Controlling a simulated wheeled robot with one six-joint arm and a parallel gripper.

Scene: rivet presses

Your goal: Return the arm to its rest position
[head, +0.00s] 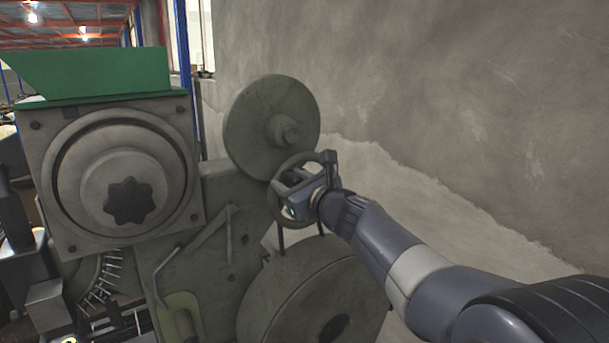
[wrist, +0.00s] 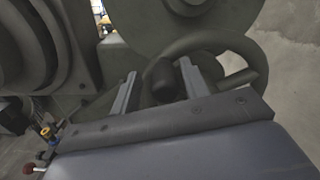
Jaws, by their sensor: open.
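My arm (head: 405,265) reaches in from the lower right of the head view. My gripper (head: 284,184) is at the rivet press, in front of a round handwheel (head: 305,157). In the wrist view my gripper (wrist: 158,82) has its two fingers apart. A dark knob or handle end (wrist: 163,78) shows between the fingers, and I cannot tell whether they touch it. The handwheel rim (wrist: 250,48) curves behind and to the right of the fingers.
The press has a green hopper (head: 95,72), a large round housing with a star knob (head: 130,201), an upper disc (head: 262,120) and a lower flywheel (head: 300,297). A concrete wall (head: 450,110) stands behind on the right. Open room shows between my arm and the wall.

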